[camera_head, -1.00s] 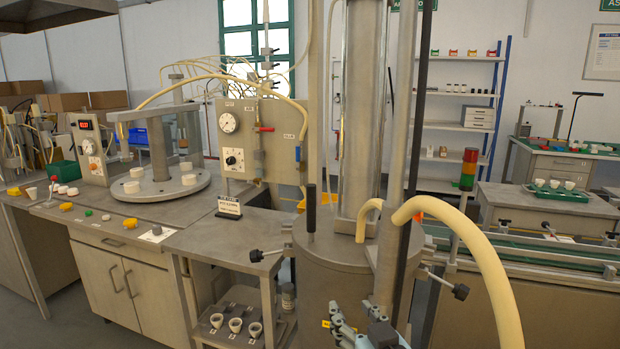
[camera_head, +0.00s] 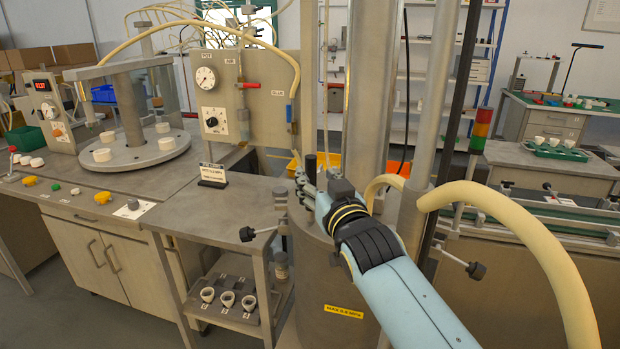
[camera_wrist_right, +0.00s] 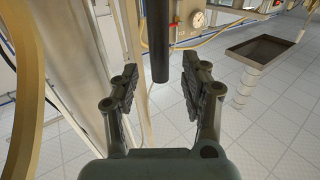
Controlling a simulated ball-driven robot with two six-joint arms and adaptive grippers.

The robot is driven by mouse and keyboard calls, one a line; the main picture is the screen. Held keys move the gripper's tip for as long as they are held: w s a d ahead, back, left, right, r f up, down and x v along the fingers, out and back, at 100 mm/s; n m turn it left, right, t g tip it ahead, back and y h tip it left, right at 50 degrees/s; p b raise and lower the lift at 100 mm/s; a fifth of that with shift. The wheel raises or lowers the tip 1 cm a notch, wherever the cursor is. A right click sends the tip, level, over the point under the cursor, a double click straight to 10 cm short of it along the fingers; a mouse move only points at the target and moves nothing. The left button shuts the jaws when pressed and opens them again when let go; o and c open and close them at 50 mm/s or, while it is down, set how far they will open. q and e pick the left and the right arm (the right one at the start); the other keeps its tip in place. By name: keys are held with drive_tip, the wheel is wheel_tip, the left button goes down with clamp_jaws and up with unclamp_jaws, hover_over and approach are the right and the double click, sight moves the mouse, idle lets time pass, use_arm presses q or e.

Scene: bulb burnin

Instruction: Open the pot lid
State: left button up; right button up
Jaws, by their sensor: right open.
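The pot is a large grey steel cylinder (camera_head: 315,285) with a yellow label, in the lower middle of the head view. Its flat top is mostly hidden behind my right arm. A black upright handle (camera_head: 310,165) rises at the top's left side. In the right wrist view the dark handle (camera_wrist_right: 158,40) hangs in the gap between the fingers, with space on both sides. My right gripper (camera_head: 304,184) is open and empty at the handle; it also shows in the wrist view (camera_wrist_right: 160,88). I cannot tell whether the handle is fully inside the jaws. My left gripper is out of view.
Black-knobbed clamp bars (camera_head: 247,234) (camera_head: 475,270) stick out from the pot's sides. A thick cream hose (camera_head: 520,215) arches at the right, and steel columns (camera_head: 365,90) rise behind the arm. The bench with the round plate (camera_head: 130,160) stands left.

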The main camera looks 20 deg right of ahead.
sight(313, 174)
drive_tip(key=w+b, duration=0.1)
drive_tip(key=w, duration=0.2)
drive_tip(key=shift+w+f, duration=0.15)
drive_tip(key=shift+f, duration=0.05)
drive_tip(key=shift+w+r, duration=0.15)
drive_tip(key=shift+w, duration=0.6)
drive_tip(key=shift+c, duration=2.7)
clamp_jaws()
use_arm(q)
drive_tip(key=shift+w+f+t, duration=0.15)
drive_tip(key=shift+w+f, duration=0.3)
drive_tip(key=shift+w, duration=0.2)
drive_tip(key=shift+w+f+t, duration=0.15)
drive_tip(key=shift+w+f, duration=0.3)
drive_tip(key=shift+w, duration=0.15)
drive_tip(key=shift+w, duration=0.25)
use_arm(e)
drive_tip(key=shift+w+f, duration=0.15)
drive_tip(key=shift+f, duration=0.1)
